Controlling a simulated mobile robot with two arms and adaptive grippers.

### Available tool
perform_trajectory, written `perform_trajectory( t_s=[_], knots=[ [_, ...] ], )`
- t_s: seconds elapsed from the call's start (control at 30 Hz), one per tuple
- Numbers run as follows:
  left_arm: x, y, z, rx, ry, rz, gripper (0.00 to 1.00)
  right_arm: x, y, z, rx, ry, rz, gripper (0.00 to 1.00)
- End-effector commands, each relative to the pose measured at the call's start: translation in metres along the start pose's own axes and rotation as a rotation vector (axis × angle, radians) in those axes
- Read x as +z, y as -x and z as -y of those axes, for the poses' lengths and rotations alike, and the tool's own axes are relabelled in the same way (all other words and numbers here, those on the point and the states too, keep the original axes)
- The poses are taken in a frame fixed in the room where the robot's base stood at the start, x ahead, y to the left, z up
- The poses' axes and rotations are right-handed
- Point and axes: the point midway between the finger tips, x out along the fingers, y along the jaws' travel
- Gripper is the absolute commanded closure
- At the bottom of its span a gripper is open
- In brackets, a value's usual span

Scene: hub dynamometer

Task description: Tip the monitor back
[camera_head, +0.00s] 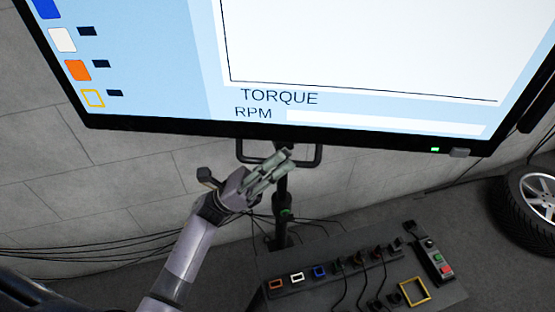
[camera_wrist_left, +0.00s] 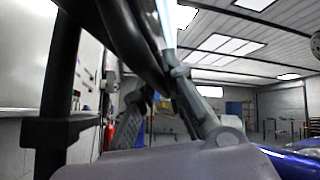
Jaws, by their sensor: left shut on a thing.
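The monitor (camera_head: 350,60) fills the top of the head view, its lit screen showing TORQUE and RPM. A dark handle bar (camera_head: 318,155) hangs under its lower edge, in front of the stand post (camera_head: 282,205). My left gripper (camera_head: 284,160) reaches up from below to the left part of this handle, its fingers shut on it. In the left wrist view the gripper fingers (camera_wrist_left: 190,105) close around a dark bar (camera_wrist_left: 135,40); the exact contact is partly hidden. My right gripper is in neither view.
A dark console (camera_head: 350,285) with coloured sockets and cables stands below the monitor. A control box (camera_head: 434,257) with buttons is at its right corner. A wheel with a tyre (camera_head: 535,200) is at the right edge. A grey wall (camera_head: 90,170) lies behind.

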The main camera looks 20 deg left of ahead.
Motion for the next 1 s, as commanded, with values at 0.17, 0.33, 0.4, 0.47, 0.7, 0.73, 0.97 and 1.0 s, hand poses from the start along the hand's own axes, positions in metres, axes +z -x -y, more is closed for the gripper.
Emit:
perform_trajectory(
  t_s=[0.17, 0.33, 0.4, 0.47, 0.7, 0.73, 0.97, 1.0],
  knots=[
    [0.0, 0.0, 0.0, 0.002, -0.002, -0.001, 1.0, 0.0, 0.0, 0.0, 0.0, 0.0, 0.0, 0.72],
    [0.0, 0.0, 0.01, 0.024, 0.021, -0.002, 1.0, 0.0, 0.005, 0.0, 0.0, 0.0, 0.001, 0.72],
    [0.0, 0.0, 0.02, 0.046, 0.042, -0.002, 1.0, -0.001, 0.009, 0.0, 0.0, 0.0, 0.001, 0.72],
    [0.0, 0.0, 0.028, 0.064, 0.061, -0.001, 1.0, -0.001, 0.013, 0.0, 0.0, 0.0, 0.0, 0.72],
    [0.0, 0.0, 0.047, 0.108, 0.105, -0.001, 1.0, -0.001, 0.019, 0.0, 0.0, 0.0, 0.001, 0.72],
    [0.0, 0.0, 0.047, 0.108, 0.107, -0.001, 1.0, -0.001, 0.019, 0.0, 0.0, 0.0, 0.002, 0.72],
    [-0.001, 0.0, 0.048, 0.107, 0.108, -0.001, 1.0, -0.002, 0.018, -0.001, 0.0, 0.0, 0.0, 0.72],
    [-0.001, 0.0, 0.048, 0.107, 0.107, -0.001, 0.89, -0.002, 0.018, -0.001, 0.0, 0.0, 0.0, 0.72]
  ],
)
